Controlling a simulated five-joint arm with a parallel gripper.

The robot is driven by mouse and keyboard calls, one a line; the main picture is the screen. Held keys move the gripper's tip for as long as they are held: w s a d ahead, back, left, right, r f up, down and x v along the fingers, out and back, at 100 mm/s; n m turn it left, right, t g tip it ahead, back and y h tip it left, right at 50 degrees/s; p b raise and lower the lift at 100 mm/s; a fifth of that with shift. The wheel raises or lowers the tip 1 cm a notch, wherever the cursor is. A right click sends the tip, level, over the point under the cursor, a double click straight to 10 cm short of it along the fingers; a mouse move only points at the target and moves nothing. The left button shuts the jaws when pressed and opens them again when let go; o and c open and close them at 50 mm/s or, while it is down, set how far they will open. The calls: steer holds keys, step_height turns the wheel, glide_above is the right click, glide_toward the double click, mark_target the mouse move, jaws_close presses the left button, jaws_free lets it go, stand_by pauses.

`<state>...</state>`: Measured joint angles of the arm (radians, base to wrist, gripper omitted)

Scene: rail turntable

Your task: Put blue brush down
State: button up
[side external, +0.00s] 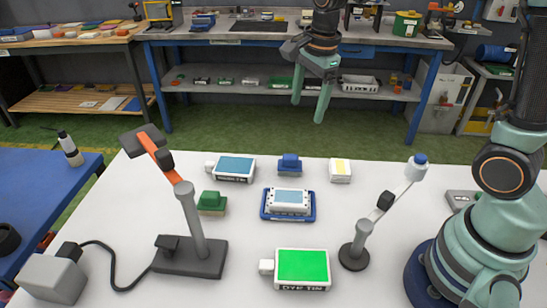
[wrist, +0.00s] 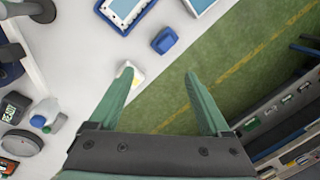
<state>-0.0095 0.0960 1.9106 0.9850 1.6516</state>
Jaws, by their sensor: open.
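The blue brush (side external: 290,165) rests on the white table near its far edge. It has a blue block-like grip on top. In the wrist view the blue brush (wrist: 165,40) lies beyond my fingertips, close to the table edge. My gripper (side external: 309,110) is open and empty, raised well above the far side of the table. In the wrist view my gripper (wrist: 160,74) shows both fingers spread with nothing between them. The brush is apart from my gripper.
A white block with a yellow stripe (side external: 340,170) sits right of the brush, a blue-screened box (side external: 235,168) left. A blue tray (side external: 265,215) holds a white part. A green brush (side external: 211,202), a green-screened box (side external: 302,266) and two upright stands (side external: 198,220) (side external: 362,235) are nearer.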

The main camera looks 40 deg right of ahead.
steer(key=s+r+n+t, duration=0.3)
steer(key=s+n, duration=0.9)
steer(key=n, duration=0.6)
steer(key=shift+d+r+n+t, duration=0.2)
steer(key=shift+r+n+t, duration=0.2)
steer(key=shift+r, duration=0.5)
